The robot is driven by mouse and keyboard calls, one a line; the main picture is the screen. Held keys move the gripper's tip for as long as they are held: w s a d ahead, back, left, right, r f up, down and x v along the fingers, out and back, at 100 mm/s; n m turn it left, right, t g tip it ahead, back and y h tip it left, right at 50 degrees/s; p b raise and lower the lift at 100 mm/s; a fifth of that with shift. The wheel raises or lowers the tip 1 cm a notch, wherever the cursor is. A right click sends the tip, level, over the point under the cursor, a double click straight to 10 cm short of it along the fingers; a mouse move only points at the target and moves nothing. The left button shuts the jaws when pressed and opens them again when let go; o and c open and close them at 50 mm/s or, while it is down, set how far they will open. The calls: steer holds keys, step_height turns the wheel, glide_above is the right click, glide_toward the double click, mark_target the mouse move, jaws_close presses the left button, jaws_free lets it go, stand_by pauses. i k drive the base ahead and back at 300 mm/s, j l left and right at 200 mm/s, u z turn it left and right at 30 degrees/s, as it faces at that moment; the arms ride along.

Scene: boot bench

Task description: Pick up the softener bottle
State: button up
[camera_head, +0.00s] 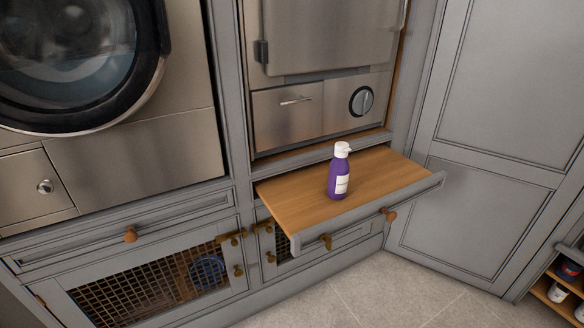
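The softener bottle (338,174) is purple with a white cap and a pale label. It stands upright on a wooden pull-out shelf (385,174), near the shelf's middle. Nothing touches the bottle or covers it in the head view. My gripper is not in view.
Steel appliances (318,105) stand behind and a round-door washer (75,60) at left. Grey cabinet panels (480,220) close off the right. Tiled floor (380,295) is clear in front. Small containers (557,292) sit lower right.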

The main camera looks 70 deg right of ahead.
mark_target(338, 169)
steer(key=k+l+u, duration=0.35)
steer(key=l+u, duration=0.15)
steer(key=k+l+u, duration=0.55)
steer(key=k+l, duration=0.15)
steer(key=k, duration=0.3)
steer(key=k+l, duration=0.25)
steer(key=k, duration=0.3)
steer(key=k+l+u, duration=0.15)
steer(key=k, duration=0.35)
steer(key=k+l, duration=0.2)
steer(key=k, duration=0.35)
steer(key=l+u, duration=0.05)
